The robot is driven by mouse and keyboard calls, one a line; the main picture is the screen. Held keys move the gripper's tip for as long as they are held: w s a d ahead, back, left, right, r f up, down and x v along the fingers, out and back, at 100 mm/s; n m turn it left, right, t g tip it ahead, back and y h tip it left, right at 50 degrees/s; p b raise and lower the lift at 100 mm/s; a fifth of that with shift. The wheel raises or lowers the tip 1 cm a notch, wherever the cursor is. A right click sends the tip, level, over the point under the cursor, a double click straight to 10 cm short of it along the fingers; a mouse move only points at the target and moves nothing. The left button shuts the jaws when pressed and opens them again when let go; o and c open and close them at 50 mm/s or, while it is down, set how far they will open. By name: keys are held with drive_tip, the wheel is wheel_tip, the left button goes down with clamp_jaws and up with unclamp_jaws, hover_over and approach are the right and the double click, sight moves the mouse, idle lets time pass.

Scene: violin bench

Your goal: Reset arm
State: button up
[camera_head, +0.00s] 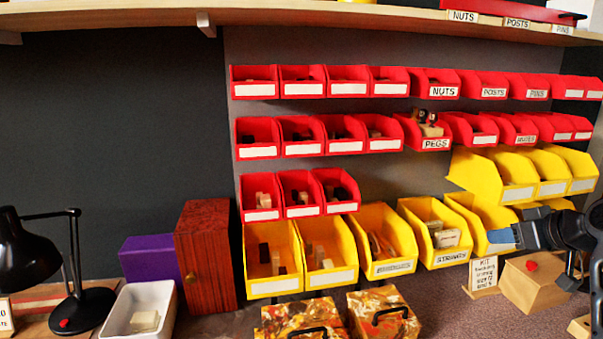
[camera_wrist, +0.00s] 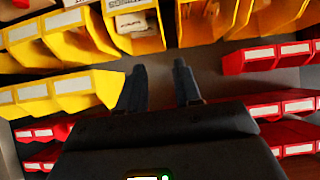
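In the head view my gripper (camera_head: 505,236) is at the right edge, in front of the lower yellow bins and pointing left. In the wrist view my gripper (camera_wrist: 159,76) shows two dark fingers with a clear gap and nothing between them. It is open and empty. The STRINGS bin (camera_head: 436,259), yellow and holding pale packets, is to the left of my gripper in the head view. The arm behind the gripper is mostly cut off by the right edge.
Red bins (camera_head: 433,92) fill the upper rack under a wooden shelf (camera_head: 330,15). A KIT sign (camera_head: 484,276) and a wooden box (camera_head: 535,283) stand below my gripper. A black lamp (camera_head: 75,300), white tray (camera_head: 140,310) and patterned boxes (camera_head: 384,315) stand further left.

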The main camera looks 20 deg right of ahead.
drive_tip(key=s+a+f+m+t+b, duration=0.1)
drive_tip(key=a+f+b, duration=0.2)
drive_tip(key=a+f, duration=1.45)
drive_tip(key=s+a+f+b, duration=0.1)
drive_tip(key=s+a+f, duration=0.2)
drive_tip(key=s+a, duration=0.3)
drive_tip(key=s+a+f+b, duration=0.25)
drive_tip(key=s+a, duration=0.25)
drive_tip(key=a, duration=0.3)
drive_tip(key=s+a+r+n+t+y+b, duration=0.1)
drive_tip(key=s+a+r, duration=0.1)
drive_tip(key=s, duration=0.4)
drive_tip(key=s+a+r+n+t+b, duration=0.1)
drive_tip(key=s+a, duration=0.3)
drive_tip(key=s, duration=0.3)
drive_tip(key=s+a+r+n+t+y+b, duration=0.1)
drive_tip(key=s+a+r, duration=0.1)
drive_tip(key=s, duration=0.4)
drive_tip(key=shift+s+a+r+n+y, duration=0.25)
drive_tip(key=shift+a+r+n+y, duration=0.05)
drive_tip(key=shift+a, duration=0.25)
